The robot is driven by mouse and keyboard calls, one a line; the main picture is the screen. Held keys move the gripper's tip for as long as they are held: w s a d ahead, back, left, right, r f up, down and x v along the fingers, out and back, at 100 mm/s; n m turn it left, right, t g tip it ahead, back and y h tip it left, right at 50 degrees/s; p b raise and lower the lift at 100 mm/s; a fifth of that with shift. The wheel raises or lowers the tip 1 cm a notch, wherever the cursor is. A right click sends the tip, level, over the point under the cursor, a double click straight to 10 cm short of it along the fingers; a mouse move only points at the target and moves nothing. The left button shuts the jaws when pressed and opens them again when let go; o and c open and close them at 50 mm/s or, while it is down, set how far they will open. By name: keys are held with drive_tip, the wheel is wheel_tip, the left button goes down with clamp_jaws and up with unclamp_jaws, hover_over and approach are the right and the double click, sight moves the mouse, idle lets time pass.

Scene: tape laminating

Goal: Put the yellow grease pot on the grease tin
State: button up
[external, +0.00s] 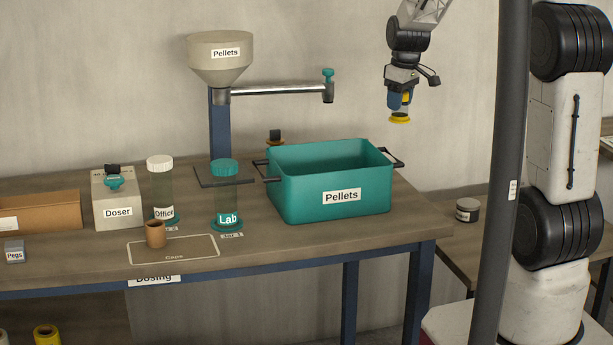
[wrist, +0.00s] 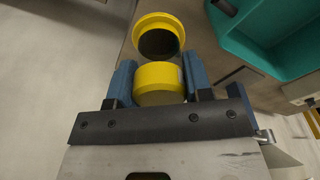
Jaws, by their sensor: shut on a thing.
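My gripper (external: 400,101) is raised to the right of the teal bin and is shut on the yellow grease pot (external: 400,119). The pot hangs below the fingers, with a wide yellow rim at its lower end. In the wrist view, the pot's yellow near end (wrist: 160,76) sits between the two blue fingers, with the wide yellow rim (wrist: 158,20) and a dark middle beyond it. A dark round tin (external: 467,210) with a pale label stands on the lower side table, below and right of my gripper. Its label is too small to read; it looks like the grease tin.
The teal Pellets bin (external: 330,180) stands at the main table's right end and also shows in the wrist view (wrist: 265,60). A dark post (external: 497,170) rises right of the tin. The side table (external: 440,222) is otherwise mostly clear around the tin.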

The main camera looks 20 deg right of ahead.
drive_tip(key=s+d+m, duration=0.3)
drive_tip(key=s+d, duration=0.2)
drive_tip(key=d, duration=0.6)
drive_tip(key=s+d+m, duration=0.2)
drive_tip(key=s+d, duration=0.3)
drive_tip(key=d, duration=0.5)
wheel_tip(320, 180, down, 23)
drive_tip(key=shift+s+h, duration=0.15)
drive_tip(key=shift+h, duration=0.15)
drive_tip(key=shift+d, duration=0.15)
approach(468, 202)
drive_tip(key=shift+f, duration=0.15)
drive_tip(key=shift+w, duration=0.25)
drive_tip(key=shift+w, duration=0.2)
drive_tip(key=shift+w+f, duration=0.15)
drive_tip(key=shift+f, duration=1.65)
